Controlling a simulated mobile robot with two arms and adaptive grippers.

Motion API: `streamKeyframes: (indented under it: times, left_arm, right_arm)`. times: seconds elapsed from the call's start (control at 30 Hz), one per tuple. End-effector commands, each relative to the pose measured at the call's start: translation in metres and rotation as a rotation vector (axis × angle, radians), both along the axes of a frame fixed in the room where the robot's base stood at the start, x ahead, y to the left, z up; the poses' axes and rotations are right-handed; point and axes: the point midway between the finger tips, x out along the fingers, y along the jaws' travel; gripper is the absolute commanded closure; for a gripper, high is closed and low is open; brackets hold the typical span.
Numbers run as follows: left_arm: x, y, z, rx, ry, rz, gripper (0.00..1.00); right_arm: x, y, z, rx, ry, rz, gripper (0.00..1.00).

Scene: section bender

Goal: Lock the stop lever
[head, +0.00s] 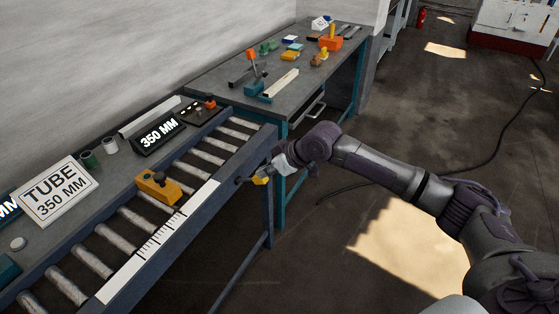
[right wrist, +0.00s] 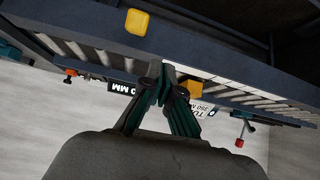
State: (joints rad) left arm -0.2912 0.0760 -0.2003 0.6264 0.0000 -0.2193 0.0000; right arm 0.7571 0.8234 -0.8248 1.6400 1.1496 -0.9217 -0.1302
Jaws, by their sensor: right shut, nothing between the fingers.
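The stop is an orange-yellow block (head: 160,190) with a small dark knob on top, sitting across the rollers beside the white scale strip. I cannot tell from here which way its lever is turned. My right gripper (head: 241,181) is shut and empty, just off the outer side of the roller frame near its far end, to the right of the stop and apart from it. In the right wrist view its fingers (right wrist: 162,76) are closed together below the frame's edge. A yellow block (right wrist: 137,21) shows there on the frame. My left gripper is out of view.
The roller table (head: 228,207) carries a TUBE 350 MM sign (head: 58,190), a 350 MM display (head: 159,135) and a control box with a red button (head: 210,102). A workbench (head: 222,79) with tools stands behind. Open floor lies right, with a dark cable (head: 497,145).

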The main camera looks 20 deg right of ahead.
Motion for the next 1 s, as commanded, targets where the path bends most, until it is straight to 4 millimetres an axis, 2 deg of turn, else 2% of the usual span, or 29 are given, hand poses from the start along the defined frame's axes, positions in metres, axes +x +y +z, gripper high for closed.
streamKeyframes:
  times: [0.03,0.13,0.2,0.33,0.77,1.0]
  left_arm:
    - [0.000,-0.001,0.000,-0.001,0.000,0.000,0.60]
    - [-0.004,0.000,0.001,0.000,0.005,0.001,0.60]
    - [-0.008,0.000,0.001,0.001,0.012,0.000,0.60]
    - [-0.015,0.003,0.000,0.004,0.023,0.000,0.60]
    - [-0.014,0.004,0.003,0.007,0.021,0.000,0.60]
    - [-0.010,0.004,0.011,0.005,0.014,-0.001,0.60]
  right_arm:
    - [0.007,-0.010,0.016,0.000,-0.012,-0.008,1.00]
    - [0.014,-0.021,0.038,0.010,-0.024,-0.017,1.00]
    - [0.017,-0.026,0.047,0.017,-0.028,-0.021,1.00]
    - [0.018,-0.031,0.054,0.023,-0.031,-0.026,1.00]
    - [0.023,-0.026,0.048,0.025,-0.030,-0.026,1.00]
    - [0.048,-0.006,0.019,0.026,-0.028,-0.026,1.00]
